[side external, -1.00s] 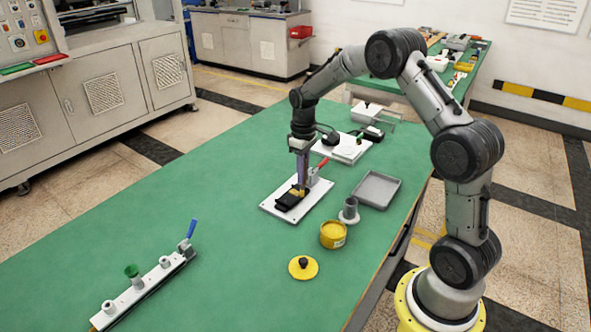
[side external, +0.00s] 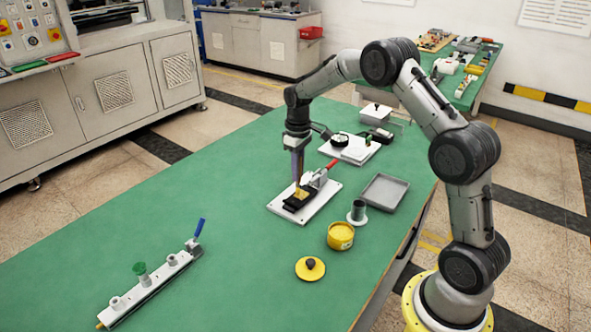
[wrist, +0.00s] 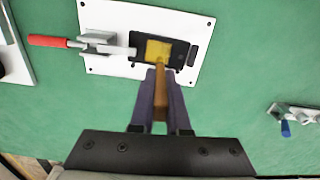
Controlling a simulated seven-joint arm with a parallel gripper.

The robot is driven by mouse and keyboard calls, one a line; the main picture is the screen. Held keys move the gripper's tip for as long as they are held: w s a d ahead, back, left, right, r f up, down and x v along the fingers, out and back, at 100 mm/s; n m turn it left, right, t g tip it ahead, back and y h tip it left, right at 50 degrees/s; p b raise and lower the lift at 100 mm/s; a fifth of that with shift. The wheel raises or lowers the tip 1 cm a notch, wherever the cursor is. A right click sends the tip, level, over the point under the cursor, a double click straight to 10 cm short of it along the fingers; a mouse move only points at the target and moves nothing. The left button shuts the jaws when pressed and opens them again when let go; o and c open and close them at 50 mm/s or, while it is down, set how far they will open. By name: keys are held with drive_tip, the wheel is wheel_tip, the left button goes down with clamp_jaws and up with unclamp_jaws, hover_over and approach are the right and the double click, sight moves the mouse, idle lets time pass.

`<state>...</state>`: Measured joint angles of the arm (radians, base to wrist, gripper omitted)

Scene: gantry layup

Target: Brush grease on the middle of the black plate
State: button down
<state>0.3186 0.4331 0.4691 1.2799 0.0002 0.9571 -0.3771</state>
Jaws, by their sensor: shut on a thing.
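The black plate (side external: 290,206) lies on a white base board (side external: 276,208) on the green table. In the wrist view the black plate (wrist: 178,41) sits under the tip of a red-handled clamp (wrist: 97,42). My gripper (side external: 297,175) points down over the plate, and its purple fingers (wrist: 160,84) are shut on the brush's brown handle (wrist: 160,95). The handle runs to a square yellow patch (wrist: 158,51) near the middle of the plate. I cannot tell how much of the yellow is bristles and how much is grease.
An open yellow tub (side external: 341,237) stands in front right of the board, with its yellow lid (side external: 310,268) nearby. A rail fixture (side external: 150,277) lies front left.

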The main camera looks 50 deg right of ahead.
drive_tip(key=s+r, duration=0.4)
drive_tip(key=r, duration=0.4)
idle(0.6)
drive_tip(key=shift+a, duration=0.1)
idle(0.5)
